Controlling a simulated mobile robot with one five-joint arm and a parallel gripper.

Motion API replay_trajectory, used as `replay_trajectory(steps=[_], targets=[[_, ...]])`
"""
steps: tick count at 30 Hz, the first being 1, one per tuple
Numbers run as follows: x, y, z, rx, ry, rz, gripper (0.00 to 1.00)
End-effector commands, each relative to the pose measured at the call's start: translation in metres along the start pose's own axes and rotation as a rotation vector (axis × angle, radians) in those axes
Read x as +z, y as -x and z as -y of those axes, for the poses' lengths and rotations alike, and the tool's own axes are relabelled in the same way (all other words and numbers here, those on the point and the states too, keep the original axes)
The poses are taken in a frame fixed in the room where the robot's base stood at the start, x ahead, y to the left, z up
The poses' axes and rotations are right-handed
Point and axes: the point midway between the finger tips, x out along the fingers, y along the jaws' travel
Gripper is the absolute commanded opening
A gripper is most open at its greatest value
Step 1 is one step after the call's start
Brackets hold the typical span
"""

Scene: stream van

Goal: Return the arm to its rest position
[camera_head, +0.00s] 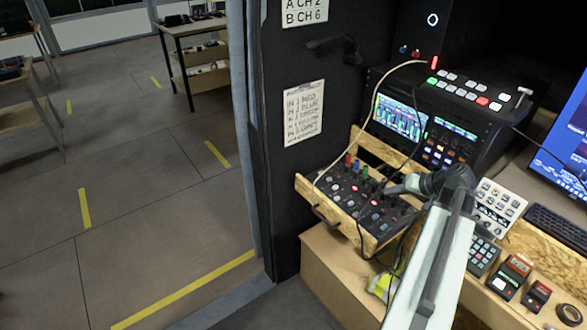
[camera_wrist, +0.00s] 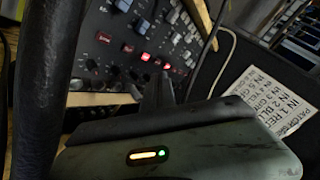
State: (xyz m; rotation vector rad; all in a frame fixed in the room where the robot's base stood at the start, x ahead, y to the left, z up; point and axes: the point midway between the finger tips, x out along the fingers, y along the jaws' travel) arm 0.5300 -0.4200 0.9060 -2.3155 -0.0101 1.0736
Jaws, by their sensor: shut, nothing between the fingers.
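My arm (camera_head: 440,250) reaches up from the bottom right of the head view, its pale link over the wooden desk. My gripper (camera_head: 392,189) is at its dark end, above the right side of a mixer panel (camera_head: 345,200) with knobs and red lights. In the wrist view my gripper (camera_wrist: 158,88) shows as dark fingers, shut and empty, in front of the mixer panel (camera_wrist: 125,30). I cannot tell whether the fingertips touch the panel. The arm's link hides part of the desk.
A black switcher console (camera_head: 455,110) with screens stands behind. A white keypad (camera_head: 497,208), small boxes (camera_head: 511,275) and a keyboard (camera_head: 555,232) lie right of my arm. Cables hang around the mixer. A dark wall panel (camera_head: 300,180) stands left; open floor (camera_head: 150,210) lies beyond it.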

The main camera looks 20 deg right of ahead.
Motion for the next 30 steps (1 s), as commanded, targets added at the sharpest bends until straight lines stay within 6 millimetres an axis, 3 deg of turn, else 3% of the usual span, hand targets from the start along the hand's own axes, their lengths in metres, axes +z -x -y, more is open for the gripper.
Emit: replay_trajectory(steps=[4,7,11,12,14,18,21,26,28,30], targets=[[-0.001,-0.005,0.007,-0.007,0.009,0.007,0.0],[-0.004,-0.029,0.042,-0.041,0.056,0.041,0.0],[0.002,-0.084,0.133,-0.122,0.174,0.128,0.0],[0.009,-0.101,0.165,-0.142,0.219,0.164,0.0],[0.027,-0.125,0.209,-0.16,0.294,0.228,0.0],[0.088,-0.168,0.303,-0.157,0.451,0.403,0.0],[0.133,-0.183,0.348,-0.112,0.533,0.514,0.0],[0.191,-0.188,0.385,0.024,0.615,0.648,0.0],[0.208,-0.183,0.386,0.123,0.621,0.686,0.0],[0.21,-0.175,0.367,0.248,0.579,0.698,0.0]])
